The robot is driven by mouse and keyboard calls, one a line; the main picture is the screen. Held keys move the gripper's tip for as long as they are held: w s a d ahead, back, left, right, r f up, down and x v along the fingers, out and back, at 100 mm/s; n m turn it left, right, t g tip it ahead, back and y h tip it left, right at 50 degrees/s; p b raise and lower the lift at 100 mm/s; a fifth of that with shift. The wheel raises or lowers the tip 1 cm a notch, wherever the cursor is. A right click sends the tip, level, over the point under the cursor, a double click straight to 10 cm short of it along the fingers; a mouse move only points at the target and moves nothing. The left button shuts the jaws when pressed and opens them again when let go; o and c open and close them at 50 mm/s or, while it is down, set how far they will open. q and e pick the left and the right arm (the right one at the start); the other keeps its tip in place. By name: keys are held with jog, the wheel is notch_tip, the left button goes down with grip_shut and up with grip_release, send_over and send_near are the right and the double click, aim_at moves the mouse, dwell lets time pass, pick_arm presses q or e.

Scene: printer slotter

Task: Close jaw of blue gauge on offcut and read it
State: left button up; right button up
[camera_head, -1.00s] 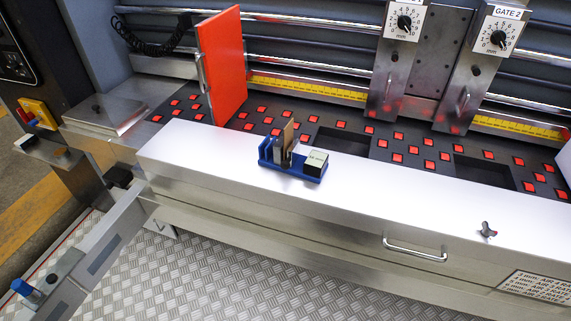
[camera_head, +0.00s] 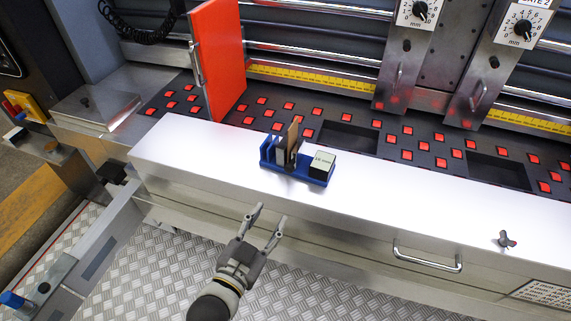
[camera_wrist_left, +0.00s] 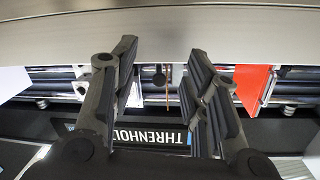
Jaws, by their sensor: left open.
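The blue gauge (camera_head: 292,170) stands on the white top of the machine's front ledge in the head view. A thin brown offcut (camera_head: 294,135) stands upright in it, beside a grey plate (camera_head: 281,150) that looks like the jaw. I cannot tell whether the plate touches the offcut. A block with a pale display (camera_head: 322,160) sits at the gauge's right end; its digits are too small to read. My left gripper (camera_head: 269,215) is open and empty, in front of the ledge and apart from the gauge. Its spread fingers also show in the left wrist view (camera_wrist_left: 163,60).
A drawer handle (camera_head: 428,260) and a small knob (camera_head: 505,240) sit to the right.

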pick_arm(q)
send_near(288, 170)
jog(key=s+f, duration=0.1)
jog(key=f, duration=0.1)
jog(key=r+t, duration=0.1)
jog(key=shift+h, duration=0.4)
jog(key=x, duration=0.3)
jog(key=p+x, duration=0.1)
jog(key=x, duration=0.3)
jog(key=p+x, duration=0.1)
jog(key=x, duration=0.2)
jog(key=shift+w+a+f, duration=0.15)
jog(key=shift+w+a, duration=0.05)
jog(key=shift+w, duration=0.05)
jog(key=c, duration=0.8)
